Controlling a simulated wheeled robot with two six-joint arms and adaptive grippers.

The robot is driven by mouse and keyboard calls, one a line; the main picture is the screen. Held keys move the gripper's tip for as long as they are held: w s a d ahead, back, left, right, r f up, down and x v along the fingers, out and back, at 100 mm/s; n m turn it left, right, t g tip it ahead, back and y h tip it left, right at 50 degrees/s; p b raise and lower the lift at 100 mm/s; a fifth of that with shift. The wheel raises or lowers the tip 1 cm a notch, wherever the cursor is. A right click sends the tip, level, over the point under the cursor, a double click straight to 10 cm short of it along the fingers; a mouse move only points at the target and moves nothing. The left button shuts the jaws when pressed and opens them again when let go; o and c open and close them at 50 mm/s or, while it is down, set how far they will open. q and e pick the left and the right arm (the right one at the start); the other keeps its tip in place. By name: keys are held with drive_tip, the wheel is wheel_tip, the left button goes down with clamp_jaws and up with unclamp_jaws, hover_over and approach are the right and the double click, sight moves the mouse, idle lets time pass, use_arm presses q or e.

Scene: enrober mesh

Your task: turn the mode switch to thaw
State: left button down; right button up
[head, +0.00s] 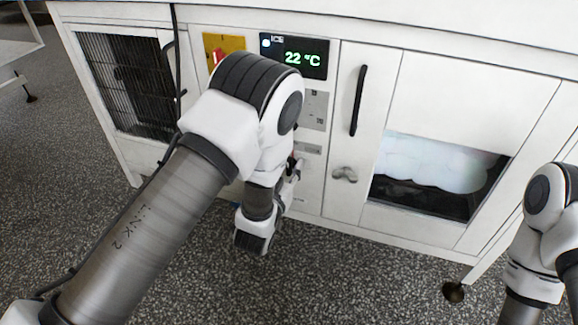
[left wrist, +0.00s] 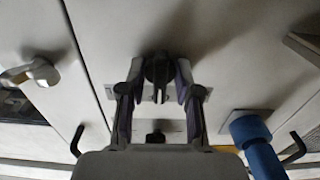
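A dark knob (left wrist: 157,70), which looks like the mode switch, sits on a small plate on the white cabinet front in the left wrist view. My left gripper (left wrist: 159,82) is open, with one finger on each side of the knob. Narrow gaps seem to show between fingers and knob; contact is hard to tell. In the head view my left gripper (head: 294,166) is at the panel, mostly behind my own arm, which hides the knob. The switch's setting and marks cannot be read. My right gripper is out of view.
A display (head: 294,57) reads 22 °C beside a yellow plate (head: 224,44) with a red part. A metal latch (head: 344,174) and a black door handle (head: 358,100) are right of the panel. A blue cylindrical part (left wrist: 256,145) stands out near the gripper.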

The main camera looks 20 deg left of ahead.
use_arm(q)
drive_tip(key=shift+r+n+p, duration=0.1)
drive_tip(key=shift+n+p, duration=0.7)
drive_tip(key=shift+p, duration=0.2)
drive_tip(key=n+p, duration=0.4)
drive_tip(key=shift+a, duration=0.1)
drive_tip(key=n+p, duration=0.2)
drive_tip(key=p, duration=0.1)
drive_tip(key=shift+f+n+p, duration=0.2)
drive_tip(key=shift+n+p, duration=0.1)
drive_tip(key=shift+n, duration=0.4)
drive_tip(key=c, duration=1.2)
unclamp_jaws()
